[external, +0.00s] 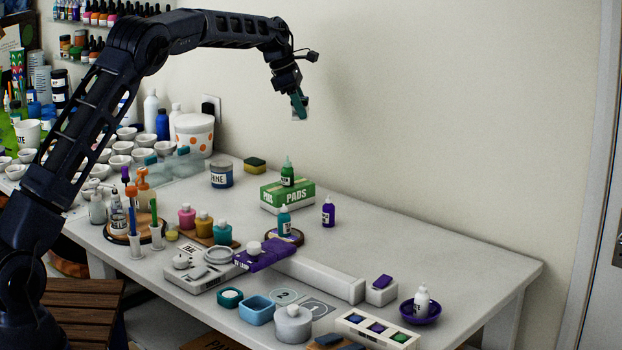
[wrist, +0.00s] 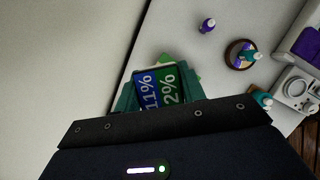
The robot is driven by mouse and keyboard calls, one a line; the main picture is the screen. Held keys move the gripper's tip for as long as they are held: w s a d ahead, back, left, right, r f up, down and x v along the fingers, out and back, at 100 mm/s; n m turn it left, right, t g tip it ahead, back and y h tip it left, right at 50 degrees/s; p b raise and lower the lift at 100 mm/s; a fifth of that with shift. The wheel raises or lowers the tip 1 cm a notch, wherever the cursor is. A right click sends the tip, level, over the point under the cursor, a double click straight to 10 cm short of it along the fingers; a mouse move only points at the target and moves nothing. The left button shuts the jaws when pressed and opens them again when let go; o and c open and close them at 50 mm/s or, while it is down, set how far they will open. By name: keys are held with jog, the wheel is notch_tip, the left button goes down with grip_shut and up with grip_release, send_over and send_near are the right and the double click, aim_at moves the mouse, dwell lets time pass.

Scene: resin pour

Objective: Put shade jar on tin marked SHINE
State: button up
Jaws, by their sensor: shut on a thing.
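My gripper (external: 299,103) is raised high above the back of the table, near the wall. In the wrist view its teal fingers (wrist: 158,98) are shut on a small squarish thing (wrist: 148,88) with a blue face reading 11% and a green face reading 2%. In the external view only a pale edge of it shows at the fingertips; I cannot tell for sure that it is the shade jar. The tin marked SHINE (external: 221,179), dark blue-grey with a pale label, stands upright on the table, below and left of my gripper. Its lid top looks bare.
A green PADS box (external: 279,197) bears a green bottle (external: 287,173). A yellow sponge (external: 255,165) lies behind the tin. A spotted white bucket (external: 194,134) and several bowls stand left. Purple bottle (external: 328,212) stands right of the box. The table's back right is clear.

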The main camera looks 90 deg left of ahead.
notch_tip(320, 180, up, 3)
jog(key=n, duration=0.2)
send_over(228, 164)
jog(key=s, duration=0.1)
jog(key=shift+y, duration=0.3)
jog(key=f, duration=2)
jog(key=shift+s+f, duration=0.1)
jog(key=shift+s, duration=0.15)
jog(key=shift+f, duration=0.1)
jog(key=o, duration=1)
jog(key=shift+o, duration=0.2)
jog(key=v, duration=1.2)
